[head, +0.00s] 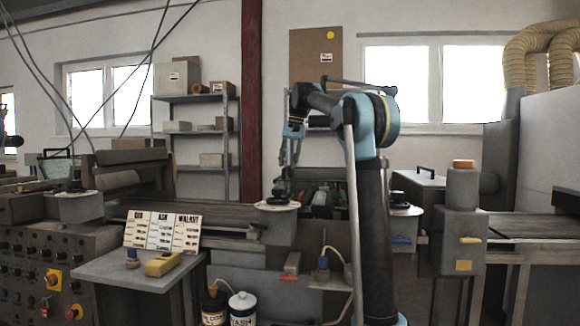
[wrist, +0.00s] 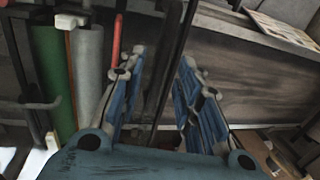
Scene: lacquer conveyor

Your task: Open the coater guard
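My gripper (head: 283,188) points down over the coater, close to a round-topped grey housing (head: 279,228). In the wrist view my gripper (wrist: 163,62) has its two blue fingers apart. A dark bar (wrist: 167,72) runs through the gap between them, with space beside it; I cannot tell whether they touch it. The bar may be the coater guard's handle, but the guard itself is not clearly made out. Green (wrist: 52,75) and grey (wrist: 88,70) rollers and a thin red rod lie left of the fingers. My arm hides much of the coater in the head view.
Cans (head: 243,308) stand low in front.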

